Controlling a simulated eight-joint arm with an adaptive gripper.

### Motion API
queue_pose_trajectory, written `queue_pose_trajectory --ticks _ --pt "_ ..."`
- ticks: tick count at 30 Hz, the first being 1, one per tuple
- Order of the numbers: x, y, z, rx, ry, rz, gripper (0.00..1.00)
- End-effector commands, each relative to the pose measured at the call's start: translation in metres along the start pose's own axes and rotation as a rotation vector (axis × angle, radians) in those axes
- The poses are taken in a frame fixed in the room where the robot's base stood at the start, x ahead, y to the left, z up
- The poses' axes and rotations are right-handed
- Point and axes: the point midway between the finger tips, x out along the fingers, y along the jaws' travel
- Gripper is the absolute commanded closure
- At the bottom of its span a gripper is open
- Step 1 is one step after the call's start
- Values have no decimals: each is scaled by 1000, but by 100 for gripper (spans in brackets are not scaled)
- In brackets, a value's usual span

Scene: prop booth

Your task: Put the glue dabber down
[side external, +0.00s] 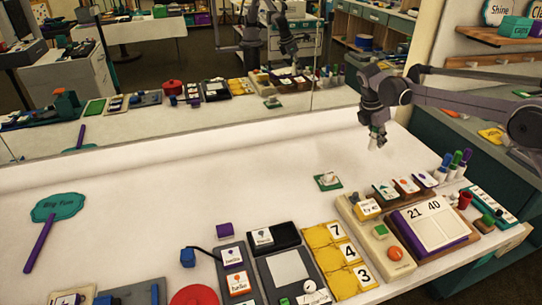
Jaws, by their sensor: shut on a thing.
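My gripper (378,138) is above the white table, toward its back right, pointing down. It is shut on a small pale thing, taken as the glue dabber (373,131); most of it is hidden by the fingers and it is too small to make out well. The gripper and what it holds are clear of the table surface.
Pens with coloured caps (456,161) stand at the right. A wooden tray (377,232), a number board (428,222) and yellow number cards (338,260) fill the front right. A purple-handled sign (57,208) lies left. A mirror (200,100) runs behind; the table's middle is bare.

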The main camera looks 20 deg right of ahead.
Motion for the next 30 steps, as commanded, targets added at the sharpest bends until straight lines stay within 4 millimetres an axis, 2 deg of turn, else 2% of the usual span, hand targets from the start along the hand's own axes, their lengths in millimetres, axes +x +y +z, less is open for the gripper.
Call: queue_pose_trajectory --ticks 12,18,24,30 --pt "-47 -78 -25 630 1 -264 100" --pt "-66 -108 -38 930 2 -388 100" --pt "-79 -124 -55 1221 3 -507 100" --pt "-85 -121 -77 1501 4 -624 100"
